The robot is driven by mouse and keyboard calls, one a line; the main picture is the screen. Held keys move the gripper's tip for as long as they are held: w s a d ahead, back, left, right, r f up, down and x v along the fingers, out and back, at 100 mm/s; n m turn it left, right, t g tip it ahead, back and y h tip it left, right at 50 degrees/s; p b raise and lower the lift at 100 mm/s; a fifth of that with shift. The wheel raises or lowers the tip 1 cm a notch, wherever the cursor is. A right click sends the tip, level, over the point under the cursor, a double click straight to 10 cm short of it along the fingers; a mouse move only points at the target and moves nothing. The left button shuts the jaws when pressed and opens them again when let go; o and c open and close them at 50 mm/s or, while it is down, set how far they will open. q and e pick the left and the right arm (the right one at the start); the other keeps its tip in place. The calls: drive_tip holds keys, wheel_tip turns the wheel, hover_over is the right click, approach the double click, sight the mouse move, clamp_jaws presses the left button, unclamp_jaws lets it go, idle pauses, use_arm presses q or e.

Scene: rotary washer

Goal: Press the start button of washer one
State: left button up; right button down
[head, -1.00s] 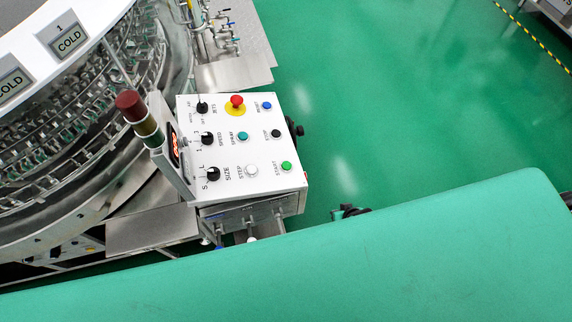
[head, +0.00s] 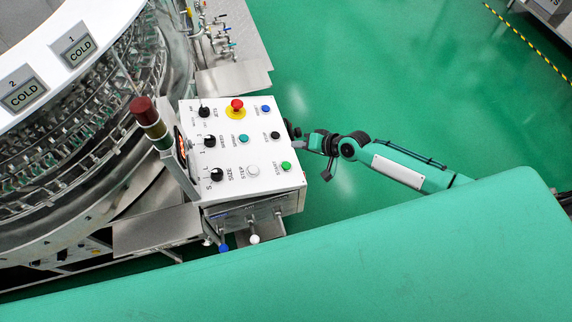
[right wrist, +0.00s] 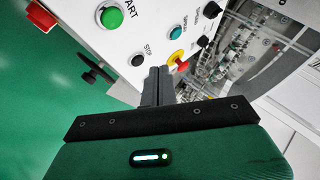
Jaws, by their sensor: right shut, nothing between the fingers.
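The green start button (head: 286,166) is at the panel's near right corner, uncovered. In the right wrist view the same green button (right wrist: 112,17) shows at upper left, with its label partly cut off. My right gripper (head: 318,142) is at the panel's right edge, beyond the start button. In the right wrist view my right gripper's fingers (right wrist: 155,85) are together, empty, in front of the panel. I cannot tell whether they touch it. My left gripper is out of view.
A black stop button (head: 275,135), a red emergency button (head: 237,103) and several knobs sit on the same panel. A red and brown signal lamp (head: 145,110) stands at its left. Green floor (head: 400,80) to the right is clear.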

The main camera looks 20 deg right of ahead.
sight(286, 165)
idle(0.4)
drive_tip(key=f+b, duration=0.2)
drive_tip(key=a+f+b, duration=0.1)
drive_tip(key=f+b, duration=0.1)
drive_tip(key=f, duration=0.1)
drive_tip(key=a+f+b, duration=0.1)
drive_tip(key=f+b, duration=0.1)
drive_tip(key=f, duration=0.1)
drive_tip(key=shift+a+f, duration=0.15)
drive_tip(key=shift+f, duration=0.1)
drive_tip(key=shift+f, duration=0.15)
idle(1.7)
drive_tip(key=shift+a+f+b, duration=0.15)
drive_tip(key=shift+f+b, duration=0.1)
drive_tip(key=shift+b, duration=0.1)
